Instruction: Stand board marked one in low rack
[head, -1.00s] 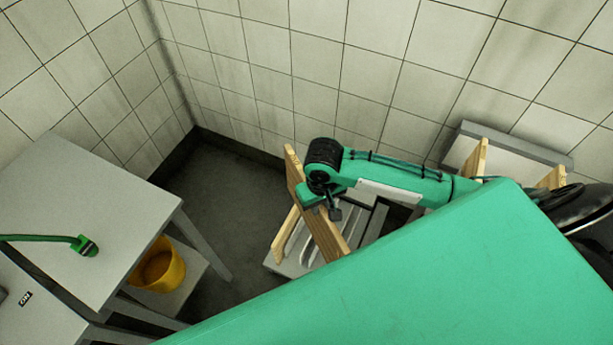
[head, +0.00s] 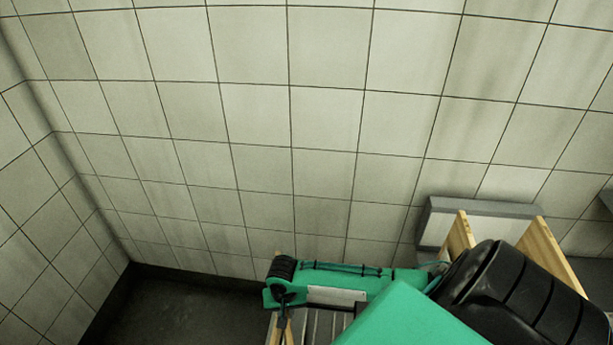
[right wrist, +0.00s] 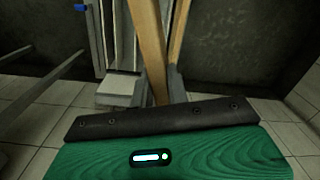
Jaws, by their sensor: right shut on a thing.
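My right gripper (head: 282,308) hangs at the end of my green arm, low in the head view. It is shut on a wooden board (head: 278,335), of which only slivers show there. In the right wrist view the board (right wrist: 149,50) runs away from the gripper, with a second wooden board (right wrist: 179,40) close beside it. No number mark is readable on either. Grey slats of the low rack (head: 322,325) show just right of the gripper, mostly cut off by the frame and my body. Whether the held board sits in a slot is hidden. My left gripper is out of view.
Two more wooden boards, one nearer (head: 460,235) and one farther right (head: 548,250), stand by a grey-white unit (head: 480,213) against the tiled wall (head: 250,120). Dark floor (head: 170,310) lies open to the left of my arm.

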